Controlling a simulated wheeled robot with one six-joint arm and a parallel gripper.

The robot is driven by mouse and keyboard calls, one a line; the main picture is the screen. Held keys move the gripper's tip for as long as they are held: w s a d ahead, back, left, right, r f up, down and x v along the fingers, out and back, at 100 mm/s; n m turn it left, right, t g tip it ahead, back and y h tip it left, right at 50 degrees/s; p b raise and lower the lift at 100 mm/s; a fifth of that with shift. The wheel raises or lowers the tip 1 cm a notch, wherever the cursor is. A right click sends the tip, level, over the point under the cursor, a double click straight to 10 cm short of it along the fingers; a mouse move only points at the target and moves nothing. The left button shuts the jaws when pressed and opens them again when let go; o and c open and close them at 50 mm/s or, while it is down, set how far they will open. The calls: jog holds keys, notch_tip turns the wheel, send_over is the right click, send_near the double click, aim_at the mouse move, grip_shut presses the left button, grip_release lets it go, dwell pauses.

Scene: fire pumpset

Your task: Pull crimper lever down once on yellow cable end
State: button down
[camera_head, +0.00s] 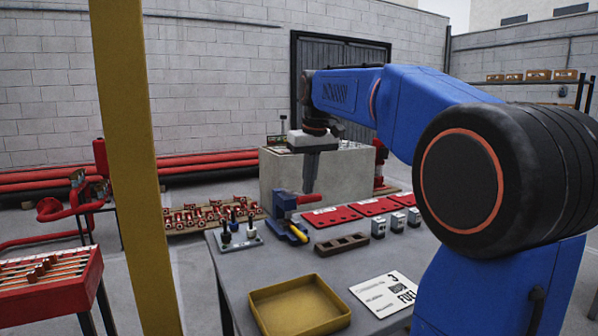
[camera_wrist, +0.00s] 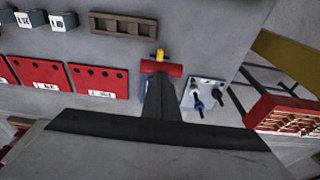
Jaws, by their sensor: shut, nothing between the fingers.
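The crimper (camera_head: 284,204) is a blue tool on the grey workbench, with a red lever (camera_head: 309,198) sticking out to its right. A yellow cable end (camera_head: 299,234) shows at its lower front. My gripper (camera_head: 308,190) points straight down with its dark fingers shut and empty, its tips close to the red lever. In the wrist view the shut fingers (camera_wrist: 159,82) reach up to the red lever (camera_wrist: 161,68), with the yellow piece (camera_wrist: 160,55) just beyond. The fingers hide most of the crimper's blue body there. I cannot tell whether the tips touch the lever.
A tool stand (camera_head: 238,240) with several upright tools is left of the crimper. Red plates (camera_head: 332,216), a brown slotted block (camera_head: 341,245) and small grey boxes (camera_head: 397,222) lie to the right. A yellow tray (camera_head: 262,305) and a white sign (camera_head: 386,293) are at the front.

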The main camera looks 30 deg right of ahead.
aim_at(310, 198)
jog(key=shift+f, duration=0.15)
jog(key=shift+s+f, duration=0.2)
jog(key=shift+f, duration=0.5)
jog(key=shift+s+f, duration=0.15)
jog(key=shift+f, duration=0.5)
jog(key=shift+f, duration=0.7)
notch_tip(310, 198, up, 17)
dwell(0.9)
jog(key=shift+s, duration=0.1)
dwell(0.3)
